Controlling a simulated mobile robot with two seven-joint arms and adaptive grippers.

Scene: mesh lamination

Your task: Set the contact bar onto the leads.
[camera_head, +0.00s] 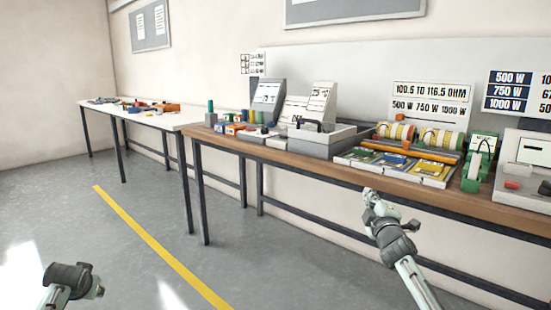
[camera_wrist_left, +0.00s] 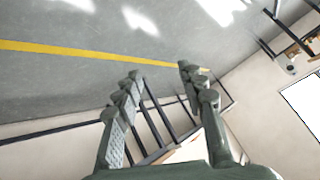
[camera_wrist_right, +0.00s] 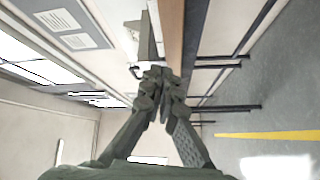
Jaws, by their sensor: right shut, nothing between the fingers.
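On the wooden bench in the head view, a long orange bar (camera_head: 408,149) lies behind a tray of green, blue and yellow panels (camera_head: 392,164). I cannot tell whether this is the contact bar, and the leads are too small to make out. My right gripper (camera_head: 370,196) is shut and empty, in front of the bench edge below the panels. The right wrist view shows its fingertips (camera_wrist_right: 158,76) together near the bench edge. My left arm shows at the lower left of the head view, far from the bench. Its fingers (camera_wrist_left: 160,72) are apart and empty in the left wrist view.
The wooden bench (camera_head: 232,142) also carries a grey open box (camera_head: 322,141), striped rolls (camera_head: 440,139), a green device (camera_head: 480,155) and a meter at the right. A white table (camera_head: 165,118) with small parts stands at the left. The floor in front is clear.

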